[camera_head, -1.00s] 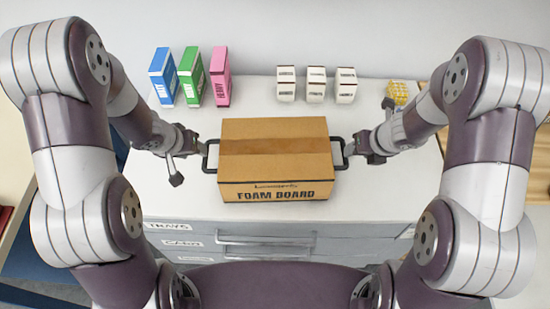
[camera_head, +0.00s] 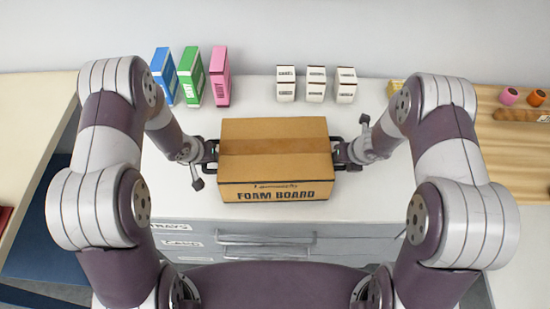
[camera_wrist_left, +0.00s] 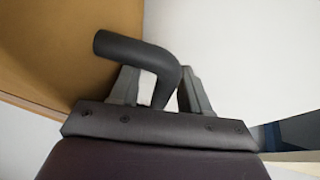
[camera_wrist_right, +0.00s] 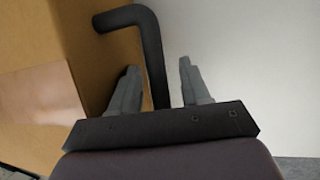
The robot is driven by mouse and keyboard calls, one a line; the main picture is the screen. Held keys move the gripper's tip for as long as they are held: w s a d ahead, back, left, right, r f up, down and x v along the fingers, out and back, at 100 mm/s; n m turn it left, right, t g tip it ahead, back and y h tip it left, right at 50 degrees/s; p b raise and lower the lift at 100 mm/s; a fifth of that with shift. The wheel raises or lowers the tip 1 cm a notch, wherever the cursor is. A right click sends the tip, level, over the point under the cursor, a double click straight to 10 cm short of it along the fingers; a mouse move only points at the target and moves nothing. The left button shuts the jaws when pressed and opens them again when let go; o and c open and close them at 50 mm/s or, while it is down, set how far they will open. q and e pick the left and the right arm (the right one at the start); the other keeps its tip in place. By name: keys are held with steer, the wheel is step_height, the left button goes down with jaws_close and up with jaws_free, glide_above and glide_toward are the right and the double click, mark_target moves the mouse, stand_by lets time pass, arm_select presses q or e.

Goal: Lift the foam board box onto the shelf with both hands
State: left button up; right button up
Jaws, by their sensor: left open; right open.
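The brown foam board box (camera_head: 275,160) sits on the white cabinet top in the head view, with a dark bar handle on each side. My left gripper (camera_head: 210,151) is at the box's left handle. In the left wrist view the handle (camera_wrist_left: 150,55) passes between the open fingers (camera_wrist_left: 158,88). My right gripper (camera_head: 342,152) is at the right handle. In the right wrist view that handle (camera_wrist_right: 150,50) lies between the open fingers (camera_wrist_right: 158,85), nearer the box-side finger. The shelf cannot be made out in these views.
Blue, green and pink boxes (camera_head: 192,75) stand behind the box at the back left. Several small white boxes (camera_head: 315,84) stand at the back right. A wooden surface (camera_head: 510,150) lies at the right. Drawers (camera_head: 265,240) face me below the top.

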arm_select(q)
steer(key=c, duration=0.8)
arm_select(e)
steer(key=c, duration=0.8)
arm_select(q)
jaws_close()
arm_select(e)
jaws_close()
arm_select(q)
steer(key=shift+w+r, duration=0.1)
arm_select(e)
steer(key=shift+w+r, duration=0.1)
steer(key=shift+w, duration=0.05)
